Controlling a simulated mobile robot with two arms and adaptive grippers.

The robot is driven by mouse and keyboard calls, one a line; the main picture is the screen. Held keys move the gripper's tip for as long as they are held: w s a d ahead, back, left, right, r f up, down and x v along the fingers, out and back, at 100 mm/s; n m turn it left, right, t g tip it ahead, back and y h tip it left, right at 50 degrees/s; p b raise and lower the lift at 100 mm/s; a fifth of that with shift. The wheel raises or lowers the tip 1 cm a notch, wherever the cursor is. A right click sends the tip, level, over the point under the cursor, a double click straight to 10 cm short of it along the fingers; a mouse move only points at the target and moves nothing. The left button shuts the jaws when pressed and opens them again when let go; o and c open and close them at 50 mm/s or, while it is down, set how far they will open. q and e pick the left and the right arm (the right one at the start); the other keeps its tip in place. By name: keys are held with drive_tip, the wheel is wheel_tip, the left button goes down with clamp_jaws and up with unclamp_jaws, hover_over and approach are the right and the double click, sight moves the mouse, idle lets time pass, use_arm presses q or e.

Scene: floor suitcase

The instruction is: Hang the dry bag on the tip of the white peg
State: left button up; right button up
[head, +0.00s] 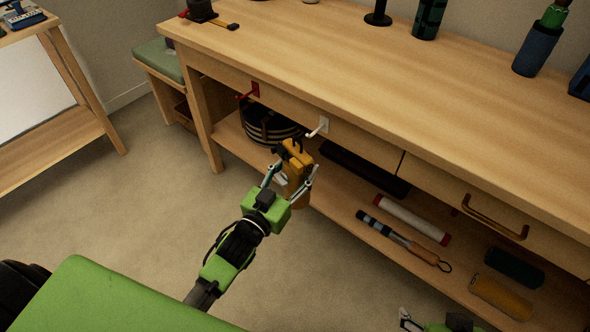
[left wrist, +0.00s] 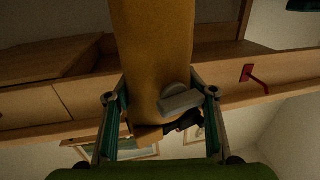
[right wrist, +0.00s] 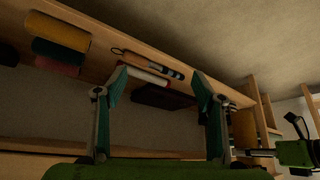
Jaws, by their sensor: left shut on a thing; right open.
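The dry bag (head: 297,178) is mustard yellow with a black buckle at its top. My left gripper (head: 293,181) is shut on its body and holds it upright in front of the workbench. In the left wrist view the bag (left wrist: 153,50) fills the space between the fingers, with a grey piece on it. The white peg (head: 316,131) sticks out of the bench's front apron, just above and right of the bag's top. Any gap between buckle and peg tip is hard to judge. My right gripper (right wrist: 158,80) is open and empty, low at the head view's bottom edge.
A red peg (head: 248,91) is left of the white one, also in the left wrist view (left wrist: 254,78). A dark coil (head: 268,125), a white roll (head: 413,219) and a torch-like tool (head: 400,238) lie on the lower shelf. A drawer handle (head: 495,216) protrudes at right.

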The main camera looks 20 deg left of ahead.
use_arm(q)
drive_tip(key=w+b, duration=0.1)
drive_tip(key=w+d+f+b, duration=0.1)
drive_tip(key=w, duration=0.1)
drive_tip(key=w+d, duration=0.1)
drive_tip(key=w, duration=0.1)
drive_tip(key=shift+w+f+b, duration=0.1)
drive_tip(key=shift+f+b, duration=0.05)
drive_tip(key=shift+b, duration=0.25)
use_arm(e)
drive_tip(key=w+a+r+t+y, duration=0.2)
drive_tip(key=w+a+r+t, duration=0.2)
drive_tip(key=w+r+t, duration=0.3)
drive_tip(key=w+r, duration=0.4)
drive_tip(key=shift+w+a+t, duration=0.2)
drive_tip(key=shift+a+t, duration=0.05)
drive_tip(key=shift+t, duration=0.05)
idle(0.7)
drive_tip(key=shift+r, duration=0.1)
use_arm(q)
drive_tip(key=shift+f, duration=0.1)
idle(0.5)
